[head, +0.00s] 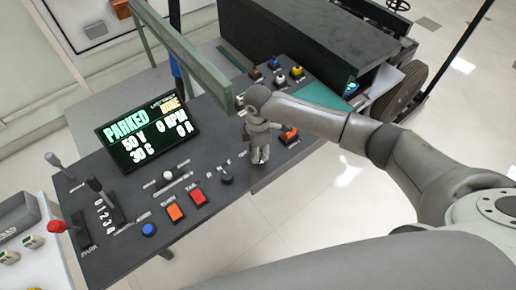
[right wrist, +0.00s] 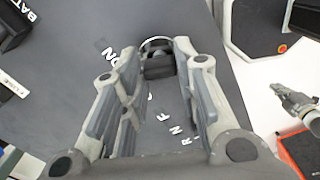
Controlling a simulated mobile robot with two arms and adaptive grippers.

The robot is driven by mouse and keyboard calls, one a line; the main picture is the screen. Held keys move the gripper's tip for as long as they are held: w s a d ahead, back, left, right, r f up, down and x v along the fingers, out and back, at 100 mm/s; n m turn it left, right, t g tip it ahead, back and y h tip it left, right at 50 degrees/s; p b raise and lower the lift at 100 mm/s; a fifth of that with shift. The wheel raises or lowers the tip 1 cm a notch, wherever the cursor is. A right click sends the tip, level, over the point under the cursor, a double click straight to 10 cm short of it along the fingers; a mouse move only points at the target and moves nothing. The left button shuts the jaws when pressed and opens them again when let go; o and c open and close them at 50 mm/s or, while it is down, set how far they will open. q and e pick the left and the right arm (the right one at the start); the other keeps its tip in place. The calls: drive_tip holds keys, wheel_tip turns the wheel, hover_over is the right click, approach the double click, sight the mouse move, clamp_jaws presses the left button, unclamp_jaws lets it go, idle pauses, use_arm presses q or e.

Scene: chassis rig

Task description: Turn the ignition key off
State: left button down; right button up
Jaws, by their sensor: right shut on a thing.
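My right gripper (head: 260,158) points down at the dark control panel (head: 120,262), right of the small black knob (head: 226,172). In the right wrist view its fingers (right wrist: 160,75) are close on either side of a small black piece with a thin ring, which I take to be the ignition key (right wrist: 159,64). The gripper is shut on it. White lettering that reads "ON" lies just left of the key, and more letters lie below it. The gripper hides the key in the head view. My left gripper is not in view.
A tilted display (head: 147,130) reads "PARKED". An orange button (head: 175,213), a red button (head: 198,196), a blue button (head: 149,229) and levers (head: 95,186) sit left of my gripper. A grey-green bar (head: 180,48) crosses above the panel. A dark box stands behind.

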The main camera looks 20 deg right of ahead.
drive_tip(key=n+p, duration=0.1)
drive_tip(key=n, duration=0.3)
drive_tip(key=shift+r+n, duration=0.1)
drive_tip(key=shift+n, duration=0.2)
drive_tip(key=n, duration=0.5)
drive_tip(key=shift+n, duration=0.4)
drive_tip(key=o, duration=1)
wheel_tip(320, 180, up, 12)
idle(0.5)
